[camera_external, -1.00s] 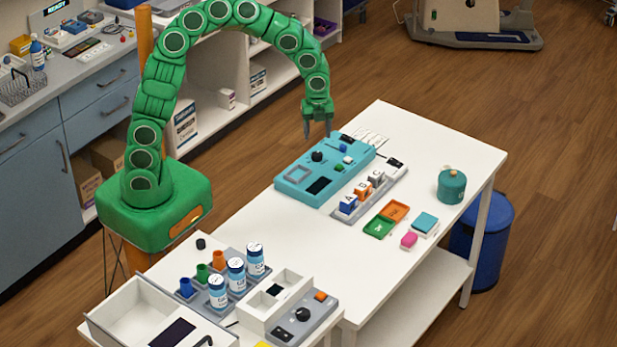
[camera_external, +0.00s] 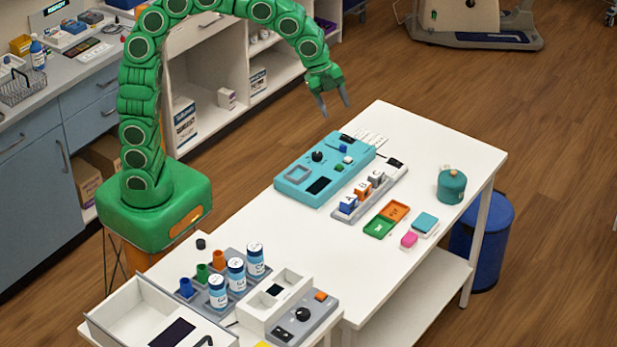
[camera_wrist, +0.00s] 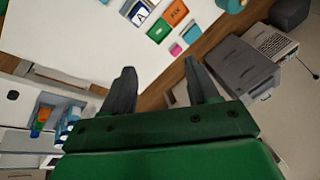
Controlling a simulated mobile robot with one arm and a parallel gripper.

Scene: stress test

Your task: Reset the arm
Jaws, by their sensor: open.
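My green segmented arm rises from its green base and arches over to the right in the external view. My gripper (camera_external: 333,103) hangs at its end above and behind the white table (camera_external: 440,155), clear of everything. Its two dark grey fingers are apart with nothing between them. In the wrist view my gripper (camera_wrist: 162,90) also shows open and empty, with the white table top and floor beyond it.
Nearer stand white bottles (camera_external: 236,277) and an open drawer (camera_external: 125,312). A blue bin (camera_external: 490,240) stands at right.

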